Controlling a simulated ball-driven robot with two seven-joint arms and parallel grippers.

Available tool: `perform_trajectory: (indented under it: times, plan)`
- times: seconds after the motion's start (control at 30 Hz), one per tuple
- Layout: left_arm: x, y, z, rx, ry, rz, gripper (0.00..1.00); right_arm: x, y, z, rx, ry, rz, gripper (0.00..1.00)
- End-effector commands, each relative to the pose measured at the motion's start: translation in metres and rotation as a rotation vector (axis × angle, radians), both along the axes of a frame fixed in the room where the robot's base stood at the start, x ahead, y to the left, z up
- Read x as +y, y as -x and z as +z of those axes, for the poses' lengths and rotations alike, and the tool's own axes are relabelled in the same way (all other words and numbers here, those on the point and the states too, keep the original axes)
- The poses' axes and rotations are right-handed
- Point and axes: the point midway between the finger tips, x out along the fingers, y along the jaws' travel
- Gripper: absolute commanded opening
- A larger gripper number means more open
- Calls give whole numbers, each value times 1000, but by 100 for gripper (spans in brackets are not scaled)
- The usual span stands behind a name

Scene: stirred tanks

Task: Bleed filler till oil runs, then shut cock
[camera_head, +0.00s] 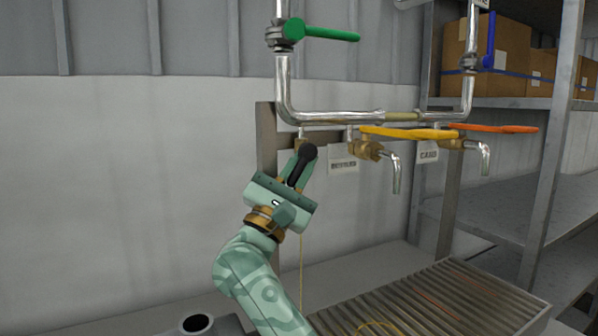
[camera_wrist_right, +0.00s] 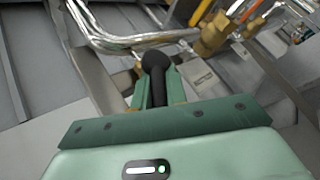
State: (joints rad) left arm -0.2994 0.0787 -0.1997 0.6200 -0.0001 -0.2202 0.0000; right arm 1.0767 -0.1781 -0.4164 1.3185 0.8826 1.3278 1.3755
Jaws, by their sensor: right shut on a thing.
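My right gripper (camera_head: 298,172) is shut on a black round-ended handle (camera_head: 307,153) at the leftmost outlet under the lower pipe. In the right wrist view the black handle (camera_wrist_right: 156,75) stands between the two green fingers. The cock body behind it is mostly hidden by my gripper. A thin yellow stream (camera_head: 301,265) falls straight down below my gripper. Two brass cocks with bent spouts hang to the right, one with a yellow lever (camera_head: 405,133) by a sign that looks like "BOTTLES" (camera_head: 342,166), one with an orange lever (camera_head: 495,128) by "CANS" (camera_head: 427,153). My left gripper is out of view.
Chrome pipework (camera_head: 330,119) runs just above my gripper, with a green-lever valve (camera_head: 330,34) and a blue-lever valve (camera_head: 490,42) higher up. A slatted drain grate (camera_head: 470,283) lies below, with yellow and orange streaks. Metal shelves with cardboard boxes (camera_head: 510,66) stand right.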

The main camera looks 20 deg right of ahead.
Motion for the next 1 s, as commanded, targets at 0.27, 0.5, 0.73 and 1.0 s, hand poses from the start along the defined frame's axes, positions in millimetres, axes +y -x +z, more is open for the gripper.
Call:
perform_trajectory:
  times: [0.27,0.5,0.73,1.0]
  plan:
    - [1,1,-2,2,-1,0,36,-1,0,0,-5,26,1,0]
    - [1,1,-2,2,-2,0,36,-1,0,1,-6,26,0,0]
    - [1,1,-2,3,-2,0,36,-1,0,1,-6,25,1,36]
    - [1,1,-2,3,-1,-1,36,-1,0,0,-5,25,1,36]
